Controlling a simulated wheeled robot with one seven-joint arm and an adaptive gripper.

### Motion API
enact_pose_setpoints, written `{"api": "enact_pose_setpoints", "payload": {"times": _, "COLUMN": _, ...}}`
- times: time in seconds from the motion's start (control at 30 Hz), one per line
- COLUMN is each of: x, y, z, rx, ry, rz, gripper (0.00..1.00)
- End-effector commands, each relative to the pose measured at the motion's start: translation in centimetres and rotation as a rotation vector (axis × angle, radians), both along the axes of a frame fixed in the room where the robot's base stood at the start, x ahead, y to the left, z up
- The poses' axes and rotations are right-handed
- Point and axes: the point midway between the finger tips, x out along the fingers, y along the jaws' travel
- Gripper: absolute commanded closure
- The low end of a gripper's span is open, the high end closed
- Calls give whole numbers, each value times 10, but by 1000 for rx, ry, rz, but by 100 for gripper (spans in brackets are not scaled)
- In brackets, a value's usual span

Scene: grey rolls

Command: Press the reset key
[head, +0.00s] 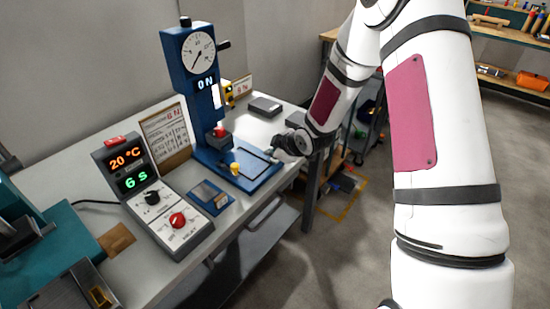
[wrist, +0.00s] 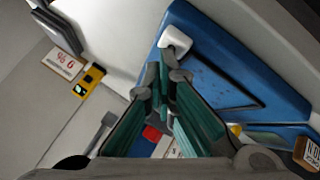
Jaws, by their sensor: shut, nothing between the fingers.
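A white rounded key (wrist: 174,42) sits near one end of the blue base plate (wrist: 205,45) of the gauge stand. No lettering on it can be read. In the wrist view my gripper (wrist: 165,72) is shut and empty, with its fingertips right at the key's edge; I cannot tell whether they touch it. In the head view my gripper (head: 284,152) is low over the right end of the base plate (head: 262,177), and the key is hard to tell from it.
A grey controller (head: 165,217) with a red knob (head: 177,220) shows 20 °C and 6 s. A small blue box (head: 210,196) lies beside the stand. A dark box (head: 265,106) is behind.

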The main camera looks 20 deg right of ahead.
Motion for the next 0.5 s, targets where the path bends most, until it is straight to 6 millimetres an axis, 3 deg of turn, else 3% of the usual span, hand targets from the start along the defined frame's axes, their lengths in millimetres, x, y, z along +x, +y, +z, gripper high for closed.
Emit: {"api": "enact_pose_setpoints", "payload": {"times": 0.5, "x": 0, "y": 0, "z": 18, "rx": 0, "ry": 0, "rz": 0, "gripper": 100}}
